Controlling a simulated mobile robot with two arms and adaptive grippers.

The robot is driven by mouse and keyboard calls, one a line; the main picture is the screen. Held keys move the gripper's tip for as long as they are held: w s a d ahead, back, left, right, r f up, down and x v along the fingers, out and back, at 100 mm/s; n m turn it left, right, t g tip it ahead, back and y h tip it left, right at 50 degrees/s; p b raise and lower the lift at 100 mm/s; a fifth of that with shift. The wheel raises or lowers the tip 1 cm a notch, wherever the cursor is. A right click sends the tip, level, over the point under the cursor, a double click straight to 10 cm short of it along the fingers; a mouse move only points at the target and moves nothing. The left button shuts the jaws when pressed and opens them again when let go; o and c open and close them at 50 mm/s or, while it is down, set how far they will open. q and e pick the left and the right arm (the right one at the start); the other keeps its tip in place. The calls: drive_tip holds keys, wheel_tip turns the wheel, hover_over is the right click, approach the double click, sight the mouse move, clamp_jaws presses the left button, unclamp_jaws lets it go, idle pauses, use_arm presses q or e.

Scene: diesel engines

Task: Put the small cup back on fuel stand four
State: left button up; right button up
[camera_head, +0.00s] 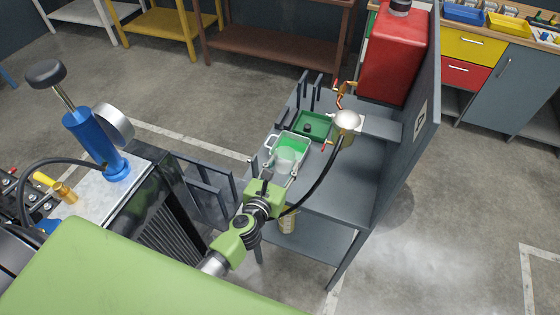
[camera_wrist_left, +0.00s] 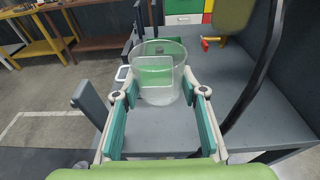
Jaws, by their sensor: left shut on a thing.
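My left gripper (camera_head: 283,173) is over the near end of the grey fuel stand (camera_head: 345,190), its fingers shut around a small translucent cup (camera_head: 285,155). In the left wrist view the cup (camera_wrist_left: 158,92) stands upright between the fingertips of the left gripper (camera_wrist_left: 159,93). Green shows through the cup's wall. I cannot tell whether its base touches the stand's top. A sign (camera_head: 420,122) is on the stand's side panel, too small to read surely. My right gripper is not in view.
A green tray (camera_head: 318,121) lies on the stand beyond the cup, with upright grey posts nearby. A red tank (camera_head: 393,55) stands at the back. A black hose (camera_head: 318,178) arcs close to my left gripper. The stand's top right of the hose is bare.

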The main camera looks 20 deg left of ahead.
use_arm(q)
drive_tip(key=x, duration=0.2)
drive_tip(key=shift+w+a+r, duration=0.1)
drive_tip(key=shift+w, duration=0.3)
drive_tip(key=b, duration=0.4)
hover_over(285, 181)
wheel_tip(285, 181, down, 5)
drive_tip(key=shift+f, duration=0.1)
drive_tip(key=shift+f+b, duration=0.3)
drive_tip(key=shift+b, duration=0.05)
drive_tip(key=shift+f+b, duration=0.45)
drive_tip(key=shift+f, duration=0.1)
wheel_tip(285, 181, down, 3)
drive_tip(key=b, duration=0.3)
drive_tip(key=shift+f, duration=0.1)
drive_tip(key=o, duration=0.9)
